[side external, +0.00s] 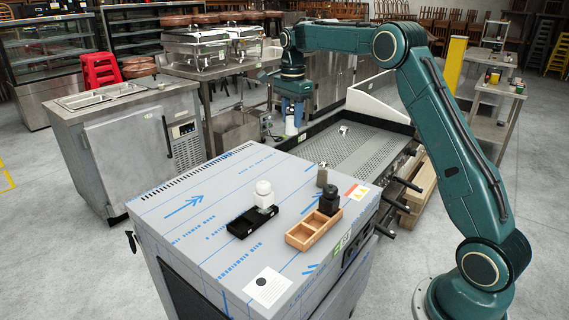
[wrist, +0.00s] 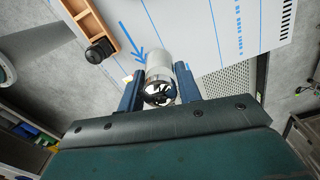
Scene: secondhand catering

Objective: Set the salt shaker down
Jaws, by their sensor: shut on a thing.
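My gripper (side external: 291,112) is shut on the salt shaker, a pale cylinder (side external: 290,127) with a shiny chrome top, seen between the two blue fingers in the wrist view (wrist: 160,80). In the side view it is held in the air behind the film-covered worktop (side external: 190,225). In the wrist view the shaker overlaps the worktop's edge. On the worktop, a black tray (side external: 240,229) has a white-topped container (side external: 263,193) at its far end. A two-compartment wooden tray (side external: 299,236) has a black container (side external: 329,202) at its far end; both show in the wrist view.
A small grey-brown object (side external: 322,176) stands near the worktop's far right edge. A white card with a black dot (side external: 268,287) lies at the front. The worktop's left part is clear. A perforated metal basin (side external: 360,148) lies behind, with a small white object (side external: 344,130) in it.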

